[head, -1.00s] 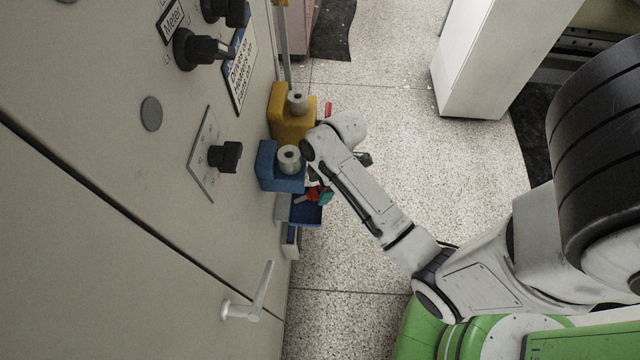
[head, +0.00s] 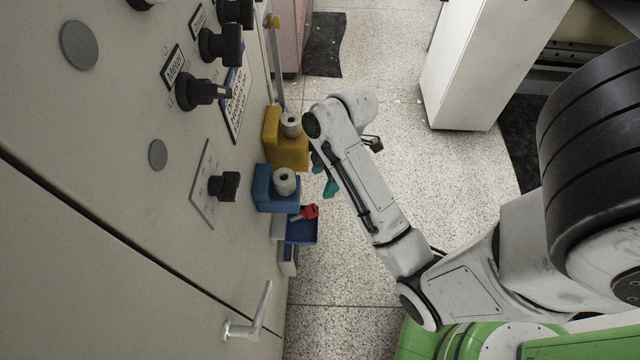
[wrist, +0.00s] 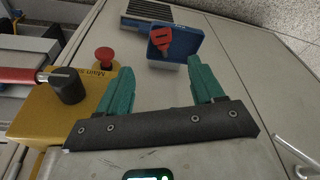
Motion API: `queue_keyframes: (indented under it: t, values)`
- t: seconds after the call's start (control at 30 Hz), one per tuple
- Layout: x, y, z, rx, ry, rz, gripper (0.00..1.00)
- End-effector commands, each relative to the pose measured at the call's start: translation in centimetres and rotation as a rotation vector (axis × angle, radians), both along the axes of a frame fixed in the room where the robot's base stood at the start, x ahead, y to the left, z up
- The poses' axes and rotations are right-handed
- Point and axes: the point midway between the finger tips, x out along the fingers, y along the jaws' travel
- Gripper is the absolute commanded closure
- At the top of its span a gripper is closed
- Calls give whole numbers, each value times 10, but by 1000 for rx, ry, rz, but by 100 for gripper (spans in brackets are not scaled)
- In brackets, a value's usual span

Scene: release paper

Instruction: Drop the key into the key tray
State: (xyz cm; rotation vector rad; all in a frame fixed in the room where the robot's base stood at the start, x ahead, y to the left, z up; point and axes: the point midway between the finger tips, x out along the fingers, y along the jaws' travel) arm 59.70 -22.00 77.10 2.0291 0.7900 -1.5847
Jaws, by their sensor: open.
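The key has a red head (head: 309,212) and a thin metal shaft. It lies at the small blue key tray (head: 303,235), which is fixed low on the grey cabinet front. In the wrist view the red key head (wrist: 160,38) shows against the blue tray (wrist: 186,50); whether the key lies fully flat inside I cannot tell. My gripper (head: 322,175) has teal fingers and stands apart from the key, just above and right of the tray in the head view. In the wrist view my gripper (wrist: 159,65) is open, with nothing between its fingers.
Blue (head: 274,190) and yellow (head: 285,140) holders with grey cylinders sit on the cabinet above the tray. A yellow box with a red button (wrist: 104,55) shows in the wrist view. A cabinet handle (head: 255,318) juts out below.

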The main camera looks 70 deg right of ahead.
Motion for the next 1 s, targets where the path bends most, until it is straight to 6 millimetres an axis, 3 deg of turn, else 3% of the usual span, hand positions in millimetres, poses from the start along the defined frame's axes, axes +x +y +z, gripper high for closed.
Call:
queue_keyframes:
  t: [0.1, 0.27, 0.37, 0.7, 0.83, 1.0]
  values:
    - [-1, -1, 10, -1, -1, -2, 33]
    - [-8, 8, 7, -25, 40, -73, 33]
    - [-17, 26, 0, -58, 86, -193, 33]
    - [-58, 118, -19, -92, 143, -659, 33]
    - [-65, 137, -19, -78, 143, -746, 33]
    - [-67, 142, -20, -72, 143, -773, 33]
